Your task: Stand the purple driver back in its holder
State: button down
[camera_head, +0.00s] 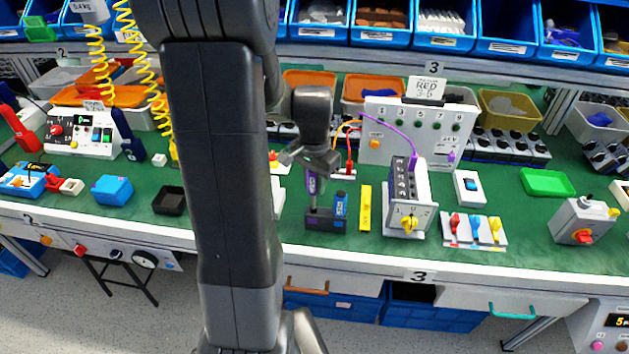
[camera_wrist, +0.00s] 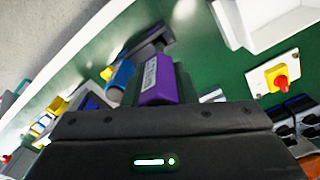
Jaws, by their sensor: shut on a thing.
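The purple driver (camera_head: 312,183) is upright in my gripper (camera_head: 311,160), handle up and shank down. Its purple handle with a white label also shows in the wrist view (camera_wrist: 159,79). The dark holder (camera_head: 325,223) stands on the green bench below, and the lower end of the shank meets its left part in the head view. I cannot tell whether the tip is inside a hole. A blue driver (camera_head: 340,203) stands in the right part of the holder; it also shows in the wrist view (camera_wrist: 121,76). My gripper is shut on the purple handle.
A yellow bar (camera_head: 365,208) lies right of the holder, then a meter box with a yellow rotary knob (camera_head: 408,222). A black tray (camera_head: 170,200) is to the left. A white switch panel (camera_head: 416,135) stands behind. My arm hides some bench.

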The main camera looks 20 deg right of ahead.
aim_at(314, 201)
jog(key=shift+f, duration=0.1)
dwell(0.3)
jog(key=shift+f+b, duration=2.6)
jog(key=shift+f, duration=0.8)
jog(key=shift+f, duration=0.1)
jog(key=c, duration=1.1)
grip_release()
notch_tip(314, 201, up, 14)
jog(key=shift+p, duration=0.45)
